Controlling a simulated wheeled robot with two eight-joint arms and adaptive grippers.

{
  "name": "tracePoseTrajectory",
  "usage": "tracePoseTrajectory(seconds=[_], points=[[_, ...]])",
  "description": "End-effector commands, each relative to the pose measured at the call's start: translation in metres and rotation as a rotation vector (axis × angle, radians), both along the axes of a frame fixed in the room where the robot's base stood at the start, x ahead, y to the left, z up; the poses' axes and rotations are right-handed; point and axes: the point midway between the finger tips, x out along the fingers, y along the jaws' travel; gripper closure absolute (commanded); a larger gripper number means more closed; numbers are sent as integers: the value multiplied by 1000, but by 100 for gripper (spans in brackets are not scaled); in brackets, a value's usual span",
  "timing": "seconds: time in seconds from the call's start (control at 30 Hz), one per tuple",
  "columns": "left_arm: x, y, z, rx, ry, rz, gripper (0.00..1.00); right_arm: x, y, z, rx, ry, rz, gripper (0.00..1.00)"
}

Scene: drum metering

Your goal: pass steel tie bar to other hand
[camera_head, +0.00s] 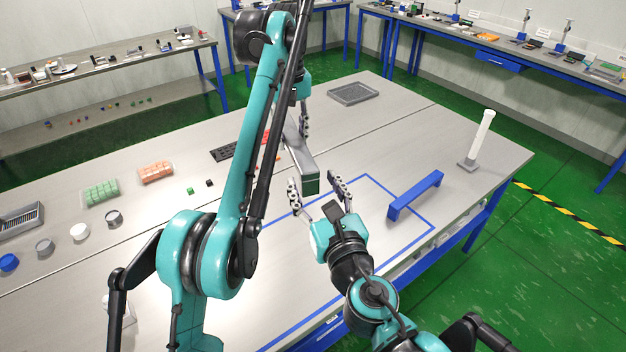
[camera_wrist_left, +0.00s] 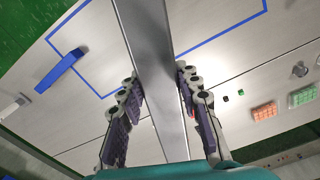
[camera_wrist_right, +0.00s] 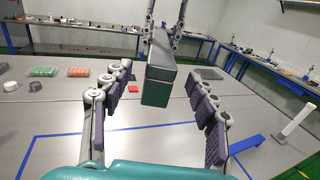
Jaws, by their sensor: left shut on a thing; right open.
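The steel tie bar (camera_head: 299,153) is a long grey bar with a dark green end, held up above the table. My left gripper (camera_head: 304,122) is shut on it toward its far part; the left wrist view shows the bar (camera_wrist_left: 150,45) running between the left fingers (camera_wrist_left: 158,95). My right gripper (camera_head: 320,190) is open just in front of the bar's near end. In the right wrist view the green end (camera_wrist_right: 157,86) shows between and beyond the spread right fingers (camera_wrist_right: 160,110), with clear space on both sides. I cannot tell the exact gap in depth.
A white post (camera_head: 482,137) stands at the right edge. A grey tray (camera_head: 354,93) lies at the back. Green blocks (camera_head: 101,192) and orange blocks (camera_head: 156,172) are at left.

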Motion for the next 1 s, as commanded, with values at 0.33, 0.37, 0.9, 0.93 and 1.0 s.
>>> tracePoseTrajectory(seconds=[0.33,0.37,0.9,0.93,1.0], points=[[0,0,0,0,0,0,100,32,9,4,-14,-8,7,41],[0,0,0,0,0,0,100,36,11,4,-13,-8,7,41],[0,0,0,0,0,0,100,111,32,3,-13,-7,7,41],[0,0,0,0,0,0,100,112,32,3,-13,-7,7,41],[0,0,0,0,0,0,100,115,33,3,-13,-7,7,41]])
